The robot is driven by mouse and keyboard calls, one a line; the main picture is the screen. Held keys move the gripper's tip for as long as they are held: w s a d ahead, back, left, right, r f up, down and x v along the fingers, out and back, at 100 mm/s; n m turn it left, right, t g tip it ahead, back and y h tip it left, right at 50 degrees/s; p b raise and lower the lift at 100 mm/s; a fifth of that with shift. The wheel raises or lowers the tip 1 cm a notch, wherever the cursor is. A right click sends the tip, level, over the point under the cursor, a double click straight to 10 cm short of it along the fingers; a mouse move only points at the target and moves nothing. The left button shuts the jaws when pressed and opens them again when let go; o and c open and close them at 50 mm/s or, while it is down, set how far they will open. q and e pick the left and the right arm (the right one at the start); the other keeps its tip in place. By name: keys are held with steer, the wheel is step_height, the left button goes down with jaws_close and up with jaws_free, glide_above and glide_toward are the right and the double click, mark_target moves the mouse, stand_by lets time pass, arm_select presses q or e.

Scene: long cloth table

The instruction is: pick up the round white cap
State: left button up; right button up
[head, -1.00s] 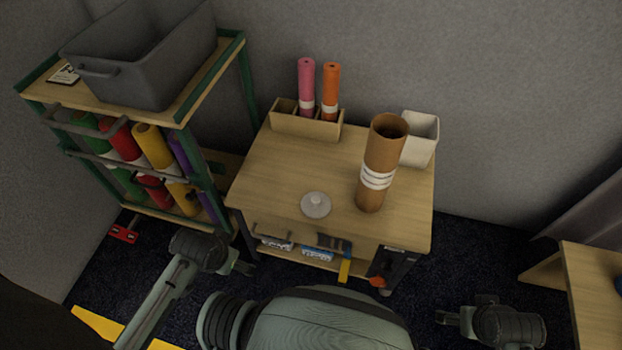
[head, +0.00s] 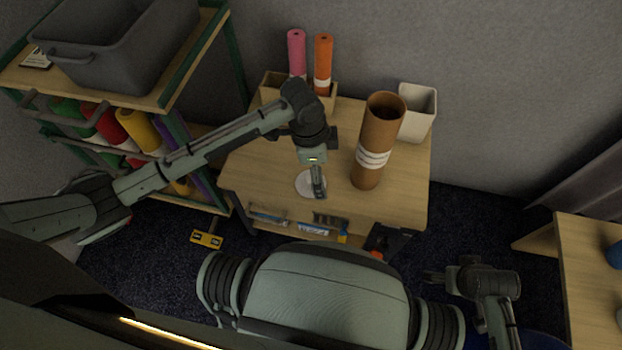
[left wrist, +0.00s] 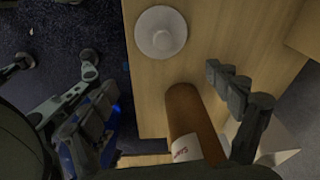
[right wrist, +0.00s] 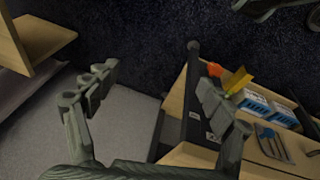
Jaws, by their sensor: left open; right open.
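The round white cap (head: 302,186) lies flat on the small wooden table, left of the brown cardboard tube; my left gripper partly hides it in the head view. In the left wrist view the whole cap (left wrist: 160,32) shows, a disc with a raised round knob. My left gripper (head: 317,182) is open and empty above the table, over the cap in the head view; the gap in height is hard to judge. Its spread fingers also show in the left wrist view (left wrist: 155,88). My right gripper (head: 432,277) is open and empty, right of the table.
The brown tube (head: 378,140) stands upright close to the right of my left gripper. A white bin (head: 418,112) stands behind it. A wooden holder with pink and orange rolls (head: 323,65) is at the back. A shelf rack (head: 185,90) stands left. The table's front right is clear.

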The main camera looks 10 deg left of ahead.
mark_target(310, 179)
arm_select(q)
steer(key=shift+w+a+r+m+g+y, duration=0.2)
steer(key=shift+w+a+r+m+y, duration=0.15)
steer(key=shift+a+m, duration=0.25)
steer(key=shift+w+a+r+m+g+y, duration=0.2)
steer(key=shift+w+a+r+m+y, duration=0.15)
steer(key=shift+a+m, duration=0.2)
steer(key=shift+a+r, duration=0.1)
steer(key=shift+a, duration=0.25)
steer(key=shift+f, duration=0.25)
steer(key=f, duration=0.6)
steer(key=shift+s+d+f+b, duration=0.2)
steer(key=shift+s+d+b, duration=0.1)
steer(key=shift+s, duration=0.05)
steer(key=shift+f, duration=0.3)
steer(key=c, duration=1.6)
steer(key=shift+f, duration=0.15)
steer(key=shift+c, duration=1.4)
arm_select(e)
steer(key=shift+w+a+r, duration=0.1)
steer(key=shift+w+r, duration=0.05)
steer(key=shift+r, duration=0.2)
